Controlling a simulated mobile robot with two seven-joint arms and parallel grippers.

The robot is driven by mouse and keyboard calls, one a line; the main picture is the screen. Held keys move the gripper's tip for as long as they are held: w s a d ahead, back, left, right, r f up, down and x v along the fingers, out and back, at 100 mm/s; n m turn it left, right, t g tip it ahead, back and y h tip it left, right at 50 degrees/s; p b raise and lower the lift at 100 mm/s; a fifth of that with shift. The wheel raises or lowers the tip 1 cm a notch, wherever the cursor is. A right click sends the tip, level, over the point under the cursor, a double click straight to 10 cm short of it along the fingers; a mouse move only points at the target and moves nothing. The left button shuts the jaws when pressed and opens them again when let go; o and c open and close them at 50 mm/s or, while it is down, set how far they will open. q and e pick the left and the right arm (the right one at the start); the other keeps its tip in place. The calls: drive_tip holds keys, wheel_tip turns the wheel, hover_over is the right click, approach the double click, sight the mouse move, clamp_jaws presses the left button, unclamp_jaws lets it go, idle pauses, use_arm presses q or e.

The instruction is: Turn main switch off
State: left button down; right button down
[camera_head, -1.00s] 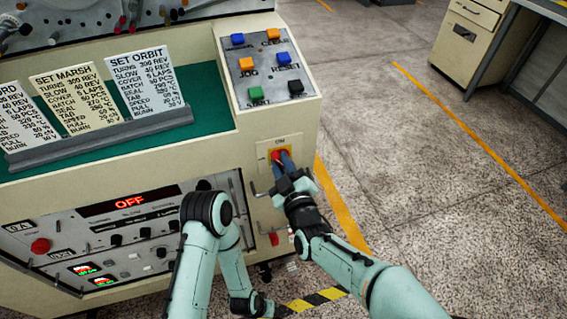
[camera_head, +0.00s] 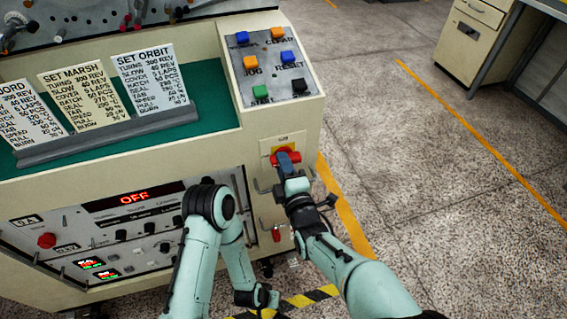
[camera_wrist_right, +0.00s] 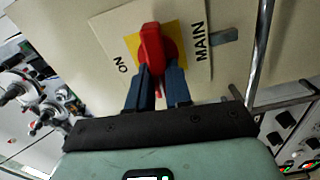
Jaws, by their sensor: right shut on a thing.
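The main switch is a red handle (camera_head: 295,157) on a yellow plate on the cream machine's front, below the button panel. In the right wrist view the red handle (camera_wrist_right: 151,42) stands between the words ON and MAIN on its label plate. My right gripper (camera_head: 284,157) is shut on the handle, with one dark finger on each side of it in the wrist view (camera_wrist_right: 160,84). It hides part of the switch in the head view. My left arm is folded low in front of the machine, and its gripper's fingers (camera_head: 264,298) cannot be made out clearly.
A button panel (camera_head: 272,66) sits above the switch. A display (camera_head: 134,197) on the lower panel reads OFF in red. A metal bar handle (camera_wrist_right: 262,50) runs close beside the switch. Open floor (camera_head: 430,190) lies to the right.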

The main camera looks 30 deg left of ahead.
use_arm(q)
drive_tip(key=shift+w+r, duration=0.1)
use_arm(e)
drive_tip(key=shift+n, duration=0.6)
drive_tip(key=c, duration=1)
unclamp_jaws()
drive_tip(key=shift+c, duration=0.2)
drive_tip(key=shift+d, duration=0.1)
use_arm(q)
drive_tip(key=shift+s+d+r+p, duration=0.15)
drive_tip(key=shift+d+r+p, duration=0.15)
drive_tip(key=shift+r+p, duration=0.2)
drive_tip(key=shift+s+d+r+p, duration=0.1)
drive_tip(key=shift+d+r+p, duration=0.2)
drive_tip(key=shift+r, duration=0.3)
use_arm(e)
drive_tip(key=v, duration=1.3)
drive_tip(key=shift+s, duration=0.15)
